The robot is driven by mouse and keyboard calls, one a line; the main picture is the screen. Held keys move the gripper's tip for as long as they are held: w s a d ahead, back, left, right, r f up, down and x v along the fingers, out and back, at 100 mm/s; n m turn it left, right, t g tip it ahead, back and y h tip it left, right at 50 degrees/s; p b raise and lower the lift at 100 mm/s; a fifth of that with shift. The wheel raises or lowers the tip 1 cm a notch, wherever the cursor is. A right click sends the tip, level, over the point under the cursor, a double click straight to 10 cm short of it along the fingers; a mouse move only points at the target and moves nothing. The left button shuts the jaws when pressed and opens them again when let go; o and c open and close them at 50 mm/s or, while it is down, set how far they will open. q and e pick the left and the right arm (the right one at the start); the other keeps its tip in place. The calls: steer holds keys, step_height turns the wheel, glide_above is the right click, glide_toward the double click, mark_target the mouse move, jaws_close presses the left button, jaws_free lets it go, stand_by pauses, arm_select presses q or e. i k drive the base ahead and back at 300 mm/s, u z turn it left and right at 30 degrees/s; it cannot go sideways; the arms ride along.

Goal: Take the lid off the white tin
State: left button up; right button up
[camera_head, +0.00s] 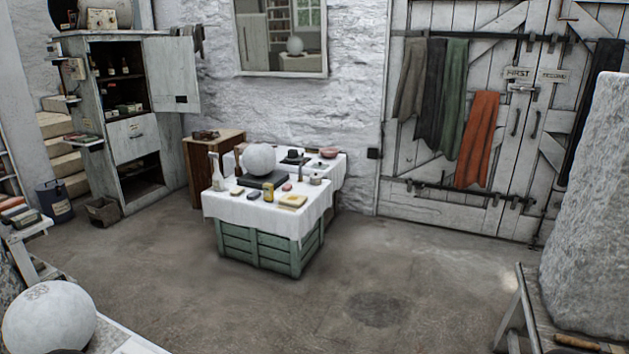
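A small pale round container (316,179) stands at the right side of a cloth-covered table (235,207) in the middle of the room. It may be the white tin, but it is too small to tell whether a lid is on it. Neither of my grippers is in the view.
The table holds a plaster sphere (258,158), a dark book (262,180), a white bottle (217,172) and several small items, above a green crate (262,247). Open floor lies in front. A large sphere (50,317) is lower left; a stone block (590,200) stands right.

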mark_target(313, 182)
steer(key=u, duration=0.1)
steer(key=k, duration=0.9)
steer(key=z, duration=0.2)
steer(key=i, duration=1.8)
steer(key=z, duration=0.5)
steer(key=i, duration=1.35)
steer(key=z, duration=0.25)
steer(key=i, duration=1.3)
steer(key=u, duration=0.1)
